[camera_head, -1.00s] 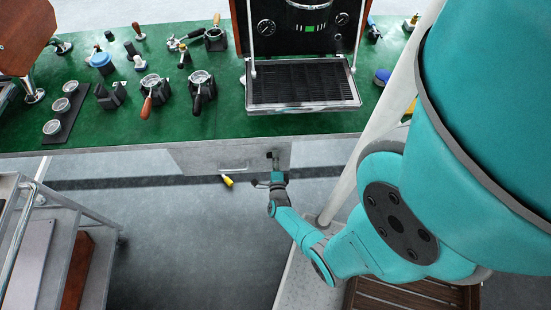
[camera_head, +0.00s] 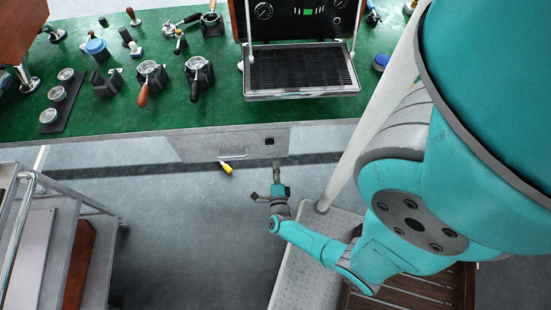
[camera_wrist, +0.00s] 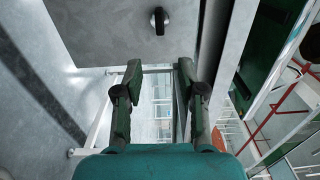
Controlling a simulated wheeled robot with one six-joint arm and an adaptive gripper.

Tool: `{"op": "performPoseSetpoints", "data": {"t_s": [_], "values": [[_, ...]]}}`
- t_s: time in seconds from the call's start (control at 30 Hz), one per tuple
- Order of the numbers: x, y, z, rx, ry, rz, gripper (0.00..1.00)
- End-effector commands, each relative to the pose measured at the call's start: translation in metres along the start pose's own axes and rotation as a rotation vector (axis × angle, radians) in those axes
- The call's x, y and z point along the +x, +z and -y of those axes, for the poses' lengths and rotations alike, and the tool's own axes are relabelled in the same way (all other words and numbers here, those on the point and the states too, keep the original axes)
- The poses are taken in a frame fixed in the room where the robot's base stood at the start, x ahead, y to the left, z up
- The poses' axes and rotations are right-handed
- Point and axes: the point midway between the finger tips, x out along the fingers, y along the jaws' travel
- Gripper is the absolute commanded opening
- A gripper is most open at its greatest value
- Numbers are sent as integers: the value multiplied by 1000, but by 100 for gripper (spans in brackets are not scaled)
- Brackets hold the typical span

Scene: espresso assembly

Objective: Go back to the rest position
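My gripper (camera_head: 278,165) is in front of the green-topped bench (camera_head: 120,124), below its front edge and apart from the drawer front (camera_head: 235,145). In the wrist view its two fingers (camera_wrist: 160,70) are spread apart with nothing between them. A grey panel (camera_wrist: 105,35) with a dark knob (camera_wrist: 158,19) lies beyond the fingertips. My arm reaches down and left from the right side of the head view.
An espresso machine (camera_head: 301,70) stands at the back of the bench. Portafilters (camera_head: 150,72) and other tools stand to its left. A grey cart (camera_head: 90,245) is at the lower left. A yellow-tipped item (camera_head: 226,167) shows below the drawer. The floor between is clear.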

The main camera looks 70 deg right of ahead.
Motion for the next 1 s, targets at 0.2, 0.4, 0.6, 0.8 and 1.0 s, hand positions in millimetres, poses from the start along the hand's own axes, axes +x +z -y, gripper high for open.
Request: {"op": "performPoseSetpoints", "data": {"t_s": [0.2, 0.4, 0.6, 0.8, 1.0], "values": [[-6, 0, 0, 0, 0, 0, 40], [-6, 0, 0, 0, 0, -1, 40], [-6, 0, 0, 0, 0, -1, 40], [-6, 0, 0, -2, 1, 2, 40], [-30, 5, 14, -81, -1, 107, 40]]}}
